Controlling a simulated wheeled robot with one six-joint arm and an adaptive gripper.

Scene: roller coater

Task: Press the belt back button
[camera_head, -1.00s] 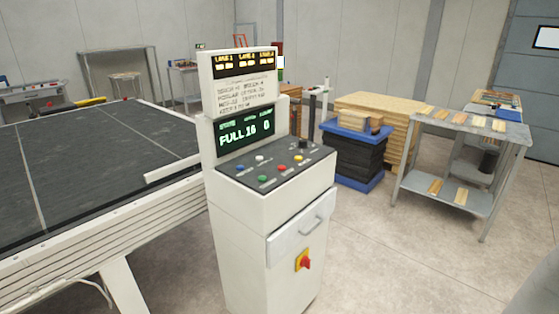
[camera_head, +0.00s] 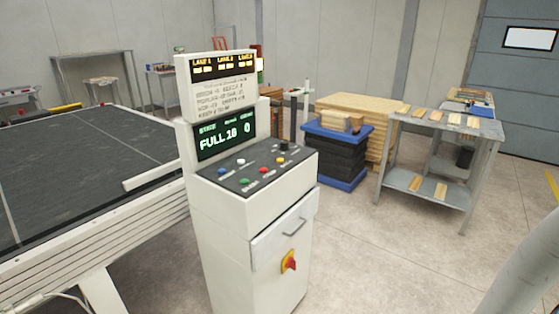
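A white control console (camera_head: 250,215) stands in the middle of the view. Its sloped dark panel (camera_head: 255,172) carries several small buttons: a blue button (camera_head: 222,171), a white button (camera_head: 241,162), a green button (camera_head: 244,182), a red button (camera_head: 264,170) and a yellow button (camera_head: 271,159). A black knob (camera_head: 283,146) sits at the panel's back right. The button labels are too small to read, so I cannot tell which is the belt back button. The green-lit screen (camera_head: 226,135) reads FULL and numbers. My gripper is not in view.
A wide dark belt table (camera_head: 75,165) runs along the left, close beside the console. A red and yellow switch (camera_head: 289,261) is on the console's front. A grey workbench (camera_head: 440,122) and a dark stack on a blue pallet (camera_head: 337,155) stand right.

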